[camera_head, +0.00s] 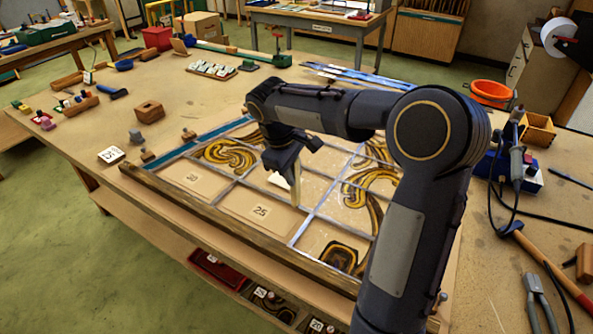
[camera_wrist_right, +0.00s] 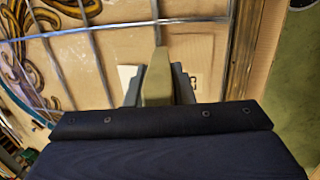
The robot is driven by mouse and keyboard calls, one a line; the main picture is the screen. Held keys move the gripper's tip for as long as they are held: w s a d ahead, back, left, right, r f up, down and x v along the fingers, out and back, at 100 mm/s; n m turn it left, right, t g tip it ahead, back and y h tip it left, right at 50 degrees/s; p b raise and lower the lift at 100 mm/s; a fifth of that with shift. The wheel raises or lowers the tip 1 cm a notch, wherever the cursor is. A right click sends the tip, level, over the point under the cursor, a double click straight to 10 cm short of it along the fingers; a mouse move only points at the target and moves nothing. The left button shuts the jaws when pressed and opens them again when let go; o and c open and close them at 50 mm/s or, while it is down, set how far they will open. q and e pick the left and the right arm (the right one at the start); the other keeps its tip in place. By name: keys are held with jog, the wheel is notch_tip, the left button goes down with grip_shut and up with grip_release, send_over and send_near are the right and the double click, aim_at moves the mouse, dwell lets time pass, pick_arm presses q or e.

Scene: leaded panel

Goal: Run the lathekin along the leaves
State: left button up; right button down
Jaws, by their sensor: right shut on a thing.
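The leaded panel (camera_head: 318,213) lies on the bench, its grey lead strips forming a grid. Some cells hold swirled amber and black glass (camera_head: 228,154); others show bare board with number cards, such as the card marked 25 (camera_head: 260,211). My right gripper (camera_head: 287,165) is over the middle of the panel, shut on the lathekin (camera_head: 295,188), a pale flat tool pointing down. In the right wrist view the lathekin (camera_wrist_right: 157,80) stands between the fingers, its tip near a lead strip (camera_wrist_right: 125,27). I cannot tell whether it touches. My left gripper is not in view.
A wooden batten (camera_head: 235,228) runs along the panel's front edge. A soldering iron (camera_head: 516,160), hammer (camera_head: 555,270) and pliers (camera_head: 540,303) lie at the right. Wooden blocks (camera_head: 149,111) stand at the left.

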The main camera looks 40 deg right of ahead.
jog(key=w+a+p, duration=0.4)
jog(key=w+p, duration=0.2)
jog(key=w, duration=0.4)
dwell(1.4)
jog(key=w+a+p, duration=0.2)
jog(key=w+a, duration=0.1)
jog(key=w, duration=0.5)
jog(key=shift+w+a+p, duration=0.15)
jog(key=shift+a+p, duration=0.1)
jog(key=shift+p, duration=0.05)
dwell(0.9)
